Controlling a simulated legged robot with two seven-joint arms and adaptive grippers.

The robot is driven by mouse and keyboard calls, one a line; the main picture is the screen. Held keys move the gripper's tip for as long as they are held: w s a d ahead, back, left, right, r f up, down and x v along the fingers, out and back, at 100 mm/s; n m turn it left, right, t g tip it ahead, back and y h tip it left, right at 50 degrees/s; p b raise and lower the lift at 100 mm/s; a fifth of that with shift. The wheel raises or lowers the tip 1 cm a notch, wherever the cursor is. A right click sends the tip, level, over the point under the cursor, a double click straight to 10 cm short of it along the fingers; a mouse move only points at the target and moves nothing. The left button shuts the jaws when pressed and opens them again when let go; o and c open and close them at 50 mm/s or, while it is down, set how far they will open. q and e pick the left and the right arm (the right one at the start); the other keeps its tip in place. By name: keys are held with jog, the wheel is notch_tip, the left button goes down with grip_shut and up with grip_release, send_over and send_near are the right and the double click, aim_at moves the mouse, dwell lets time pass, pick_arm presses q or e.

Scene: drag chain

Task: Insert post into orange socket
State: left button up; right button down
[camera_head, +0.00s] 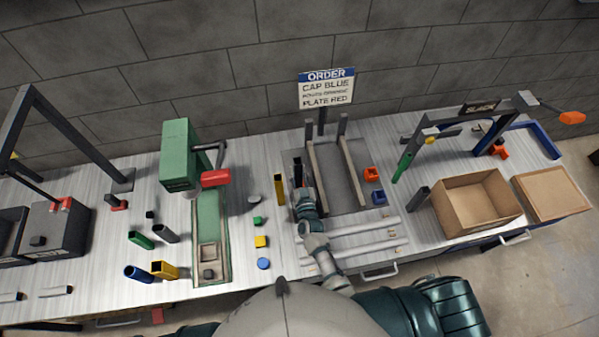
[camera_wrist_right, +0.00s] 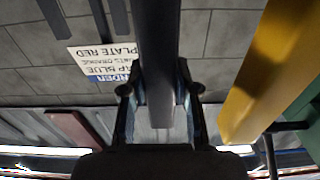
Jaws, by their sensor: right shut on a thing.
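My right gripper (camera_head: 299,188) is shut on a dark grey post (camera_head: 298,171) at the left side of the grey fixture plate. In the right wrist view the post (camera_wrist_right: 158,50) stands between the two fingers (camera_wrist_right: 158,100) and runs out of the top of the picture. An orange socket block (camera_head: 371,173), with a dark opening, sits at the right edge of the plate, apart from the post. My left gripper is not in view.
A yellow post (camera_head: 278,190) stands close left of my right gripper; it looms large in the right wrist view (camera_wrist_right: 262,70). A blue block (camera_head: 379,197) sits below the orange one. White tubes (camera_head: 350,228) lie in front.

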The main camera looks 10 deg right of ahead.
jog(key=shift+s+a+f, duration=0.1)
jog(key=shift+a+f, duration=0.1)
dwell(0.5)
jog(key=shift+f, duration=0.1)
dwell(0.5)
jog(key=shift+d+p, duration=0.25)
jog(key=shift+p, duration=0.4)
dwell(0.7)
dwell(0.4)
jog(key=shift+w, duration=0.2)
jog(key=shift+s+r, duration=0.15)
jog(key=shift+r, duration=0.05)
dwell(0.6)
jog(key=shift+s+a+f+p, duration=0.15)
jog(key=shift+f+p, duration=0.1)
jog(key=shift+p, duration=0.3)
dwell(0.7)
